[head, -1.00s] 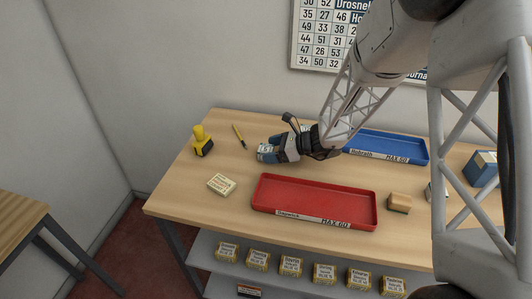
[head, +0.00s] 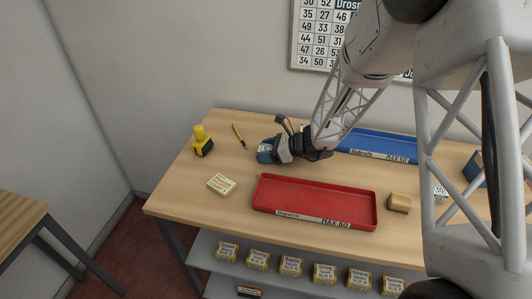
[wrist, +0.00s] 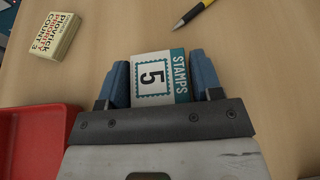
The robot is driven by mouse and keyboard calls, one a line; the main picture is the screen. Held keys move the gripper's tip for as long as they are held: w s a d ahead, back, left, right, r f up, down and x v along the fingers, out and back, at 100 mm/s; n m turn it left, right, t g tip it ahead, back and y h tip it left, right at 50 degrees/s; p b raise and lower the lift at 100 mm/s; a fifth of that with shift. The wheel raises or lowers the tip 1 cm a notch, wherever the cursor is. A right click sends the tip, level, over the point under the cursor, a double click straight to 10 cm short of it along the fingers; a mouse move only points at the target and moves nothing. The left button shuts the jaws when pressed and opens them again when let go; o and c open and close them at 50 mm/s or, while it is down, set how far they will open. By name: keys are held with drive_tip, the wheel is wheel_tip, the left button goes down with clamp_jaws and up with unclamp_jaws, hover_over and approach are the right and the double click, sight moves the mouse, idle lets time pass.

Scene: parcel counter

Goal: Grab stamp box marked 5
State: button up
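The stamp box marked 5 (wrist: 153,78) is white with a teal band reading STAMPS. In the wrist view it sits between the two blue fingers of my gripper (wrist: 160,82). The left finger is right beside the box. A thin gap seems to show at the right finger, so I cannot tell if both press on it. In the head view my gripper (head: 267,152) is low over the table behind the red tray, with a bit of the stamp box (head: 265,147) showing between the fingers. The box's underside is hidden.
A red tray (head: 263,204) lies in front of my gripper, and a blue tray (head: 405,149) behind to the right. A tan block (head: 399,203) stands right of the red tray.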

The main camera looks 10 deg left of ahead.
sight(267, 149)
drive_tip(key=c, duration=0.6)
drive_tip(key=shift+o, duration=0.2)
drive_tip(key=shift+r, duration=0.15)
drive_tip(key=shift+r, duration=0.85)
drive_tip(key=shift+s+d+r, duration=0.15)
drive_tip(key=shift+s+r, duration=0.05)
drive_tip(key=shift+r, duration=0.65)
drive_tip(key=s+d, duration=0.2)
drive_tip(key=s, duration=0.2)
drive_tip(key=s+d+r, duration=0.1)
drive_tip(key=s+d, duration=0.2)
drive_tip(key=s, duration=0.2)
drive_tip(key=s+d, duration=0.2)
drive_tip(key=s, duration=0.2)
drive_tip(key=shift+s+d+r, duration=0.15)
drive_tip(key=shift+s, duration=0.2)
